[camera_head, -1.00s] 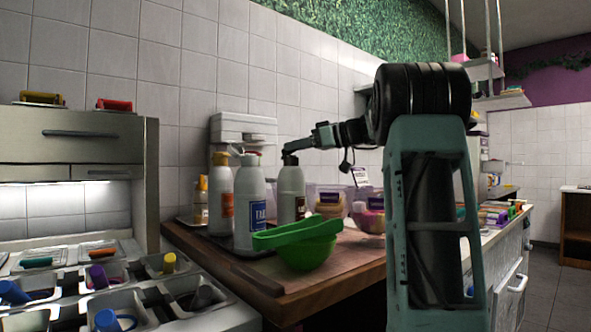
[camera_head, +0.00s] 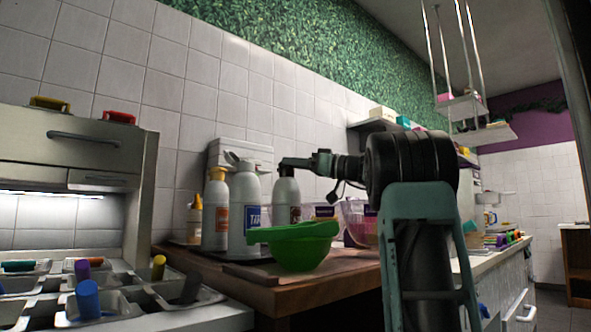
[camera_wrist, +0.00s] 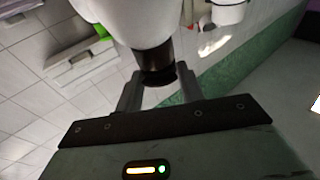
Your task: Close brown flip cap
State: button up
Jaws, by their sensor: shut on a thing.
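A white bottle (camera_head: 286,192) with a dark brown cap (camera_head: 289,171) stands on the wooden counter behind the green bowl. My gripper (camera_head: 298,163) reaches in from the right at the height of this cap. In the wrist view, the brown cap (camera_wrist: 154,60) sits on the white bottle's end (camera_wrist: 140,18), at the tips of my gripper's two fingers (camera_wrist: 158,84). My gripper is shut on the brown cap. The fingers hide part of the cap, and I cannot tell whether its lid is fully down.
A taller white bottle (camera_head: 243,212) with a raised grey flip lid (camera_head: 233,158) stands just left. Left of it is a white bottle with an orange cap (camera_head: 216,205). A green bowl (camera_head: 300,250) stands in front on the counter (camera_head: 300,294). Clear purple-toned containers (camera_head: 358,221) stand to the right.

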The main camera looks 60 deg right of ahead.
jog(key=shift+f, duration=0.1)
jog(key=o, duration=1)
notch_tip(320, 180, up, 10)
jog(key=p, duration=0.4)
